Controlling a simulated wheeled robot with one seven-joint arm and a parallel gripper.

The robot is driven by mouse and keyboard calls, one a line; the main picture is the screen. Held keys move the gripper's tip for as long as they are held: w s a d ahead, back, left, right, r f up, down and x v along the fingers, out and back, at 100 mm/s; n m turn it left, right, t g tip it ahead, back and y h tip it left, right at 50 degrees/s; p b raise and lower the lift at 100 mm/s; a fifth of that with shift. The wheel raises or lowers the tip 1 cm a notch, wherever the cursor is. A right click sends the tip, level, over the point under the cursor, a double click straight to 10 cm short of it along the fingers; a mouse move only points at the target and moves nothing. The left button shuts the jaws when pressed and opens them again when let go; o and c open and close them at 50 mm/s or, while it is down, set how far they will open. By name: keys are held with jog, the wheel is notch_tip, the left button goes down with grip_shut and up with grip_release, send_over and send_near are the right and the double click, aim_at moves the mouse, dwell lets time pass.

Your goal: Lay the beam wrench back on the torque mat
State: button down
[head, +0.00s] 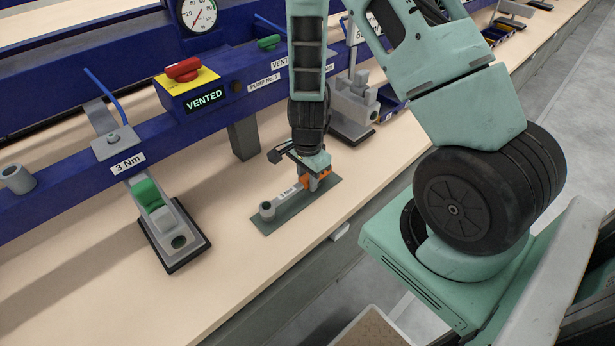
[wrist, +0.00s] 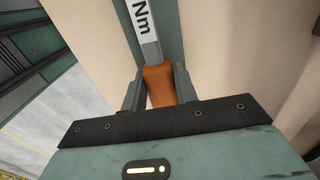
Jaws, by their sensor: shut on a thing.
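The beam wrench (head: 289,195) has a grey shaft with an "Nm" label, a round grey head at its left end and an orange grip. In the head view it lies along the dark grey-green torque mat (head: 284,217), within the mat's outline. I cannot tell whether it touches the mat. My gripper (head: 308,179) points down over the mat's far right part and is shut on the orange grip. In the wrist view the fingers (wrist: 160,92) stand on both sides of the orange grip, and the shaft of the beam wrench (wrist: 147,40) runs up over the mat (wrist: 171,35).
A blue rail with a red-knobbed valve box (head: 187,88) reading "VENTED" runs behind the mat. A grey clamp with a green part (head: 160,215) stands left on a dark base. A grey fixture (head: 353,103) stands behind right. The bench's front edge is close to the mat.

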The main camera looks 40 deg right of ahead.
jog(key=shift+f+b, duration=0.5)
jog(key=shift+f, duration=0.15)
grip_release()
dwell(0.4)
jog(key=shift+r, duration=0.2)
jog(key=shift+r+p, duration=4.15)
jog(key=shift+r, duration=0.25)
